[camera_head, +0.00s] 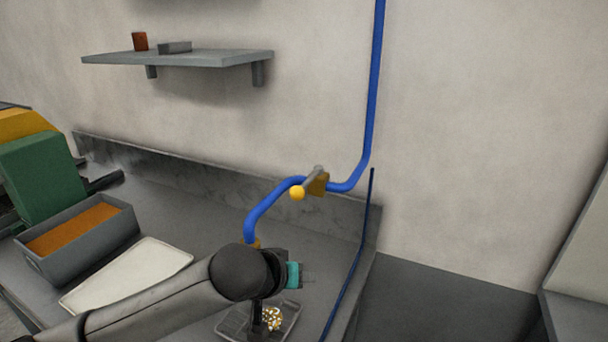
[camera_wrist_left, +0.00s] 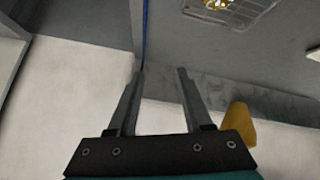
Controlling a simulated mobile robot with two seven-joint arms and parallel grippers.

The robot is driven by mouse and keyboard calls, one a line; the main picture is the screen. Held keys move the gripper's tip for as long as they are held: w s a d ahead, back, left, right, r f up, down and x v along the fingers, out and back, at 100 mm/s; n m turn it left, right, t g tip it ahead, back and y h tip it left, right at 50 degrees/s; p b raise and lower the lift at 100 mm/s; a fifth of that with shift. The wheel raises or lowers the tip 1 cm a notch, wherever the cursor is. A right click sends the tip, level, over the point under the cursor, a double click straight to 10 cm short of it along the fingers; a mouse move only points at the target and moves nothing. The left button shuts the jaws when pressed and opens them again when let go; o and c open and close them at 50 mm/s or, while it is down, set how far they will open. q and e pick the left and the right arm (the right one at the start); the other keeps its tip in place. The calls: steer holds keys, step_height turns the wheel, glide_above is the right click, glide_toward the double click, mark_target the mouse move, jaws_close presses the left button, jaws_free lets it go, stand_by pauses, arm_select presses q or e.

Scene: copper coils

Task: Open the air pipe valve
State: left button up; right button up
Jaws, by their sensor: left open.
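The blue air pipe (camera_head: 374,90) comes down the wall and bends left to a brass valve block (camera_head: 318,184). The valve's grey lever ends in a yellow ball knob (camera_head: 297,193) that points down and left. My left gripper (camera_head: 306,276) is below the valve, apart from it, over the right end of the worktop. In the left wrist view its two fingers (camera_wrist_left: 162,72) are apart with nothing between them. A yellow-brown block (camera_wrist_left: 238,122) shows right of the fingers there; I cannot tell which part it is. My right gripper is not in view.
A wire tray with brass-coloured pieces (camera_head: 272,318) lies below my left gripper. A grey bin with copper-coloured contents (camera_head: 122,220) and a pale board (camera_head: 150,262) lie at left. A wall shelf (camera_head: 200,60) is at upper left. A thin blue line (camera_head: 352,260) runs along the worktop's right end.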

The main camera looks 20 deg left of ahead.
arm_select(q)
steer(key=r+t, duration=0.1)
steer(key=r+t+p, duration=0.1)
steer(key=r, duration=0.1)
steer(key=w+d+r+p, duration=0.1)
steer(key=shift+r+m+t+h, duration=0.15)
steer(key=shift+m+t+h, duration=0.15)
steer(key=shift+t+h, duration=0.1)
steer(key=shift+c, duration=0.2)
steer(key=m+t+p, duration=0.5)
steer(key=t, duration=0.1)
glide_toward(303, 184)
steer(key=shift+y, duration=0.3)
steer(key=shift+w+d+f+p, duration=0.2)
steer(key=shift+w+p, duration=0.15)
steer(key=shift+w, duration=1.3)
steer(key=shift+w+d+f+p, duration=0.15)
steer(key=shift+w+p, duration=0.15)
steer(key=shift+w, duration=1.35)
steer(key=shift+w+d+f+p, duration=0.1)
steer(key=shift+w+d+p, duration=0.2)
steer(key=shift+w, duration=1.3)
steer(key=shift+a, duration=0.15)
steer(key=shift+c, duration=0.2)
jaws_close()
